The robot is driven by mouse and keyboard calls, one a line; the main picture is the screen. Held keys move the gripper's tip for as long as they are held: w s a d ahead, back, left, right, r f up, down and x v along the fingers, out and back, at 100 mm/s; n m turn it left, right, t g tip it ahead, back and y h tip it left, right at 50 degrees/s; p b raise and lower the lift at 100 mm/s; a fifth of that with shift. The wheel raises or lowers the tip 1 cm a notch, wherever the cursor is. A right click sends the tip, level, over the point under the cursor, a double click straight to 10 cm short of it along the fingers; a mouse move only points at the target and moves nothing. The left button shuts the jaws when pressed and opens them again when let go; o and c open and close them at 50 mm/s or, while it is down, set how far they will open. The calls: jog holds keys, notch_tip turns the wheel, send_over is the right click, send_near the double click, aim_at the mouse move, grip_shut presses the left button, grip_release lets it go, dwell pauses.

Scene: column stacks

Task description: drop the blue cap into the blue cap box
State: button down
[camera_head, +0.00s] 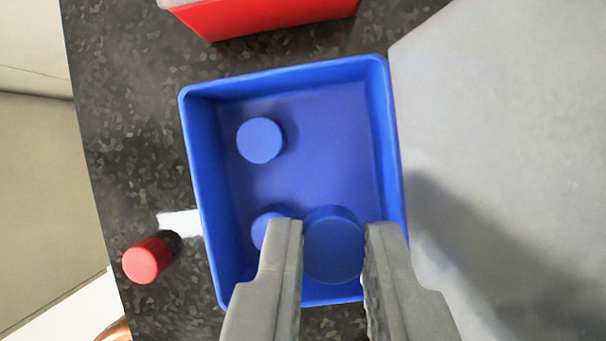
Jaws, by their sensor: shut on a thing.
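The blue cap box (190,150) is an open blue tray that fills the middle of the head camera view. My gripper (333,230) is over the near part of the box, and its grey fingers are shut on a round blue cap (333,250). The held cap appears larger than the caps in the box, so it looks raised above the floor. One blue cap (260,140) lies in the upper left of the box. Another blue cap (267,222) lies lower down, partly hidden by my left finger.
A red box (270,18) stands beyond the blue box at the top. A red cap (147,261) is on the dark speckled counter (130,120) at left, next to a white patch. A large grey surface (510,130) borders the right side of the box.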

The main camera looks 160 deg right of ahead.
jog(key=shift+f, duration=0.45)
jog(key=c, duration=1.3)
grip_release()
jog(key=shift+r, duration=0.1)
jog(key=shift+v, duration=8.6)
jog(key=shift+s, duration=0.15)
